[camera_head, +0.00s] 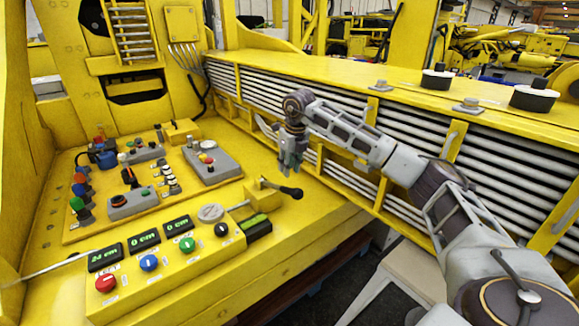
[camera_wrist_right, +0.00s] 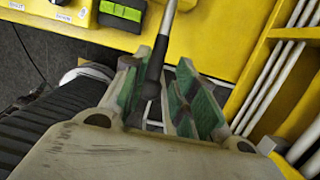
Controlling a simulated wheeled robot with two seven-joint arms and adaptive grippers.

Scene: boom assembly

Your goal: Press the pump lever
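My right gripper (camera_head: 291,168) hangs fingers down just above and behind the black handle. In the right wrist view the lever (camera_wrist_right: 157,66) appears between the green-padded fingers of the right gripper (camera_wrist_right: 160,85), close to the left finger. A gap shows on the right side, so the fingers are open. Contact with the lever cannot be told. My left gripper is not in view.
The console has coloured knobs (camera_head: 149,262) and green displays (camera_head: 145,240). A grey box with buttons (camera_head: 211,163) and several small levers stand behind. The yellow boom (camera_head: 370,80) with grey pipes runs close behind my right arm. Open floor lies below the console's front edge.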

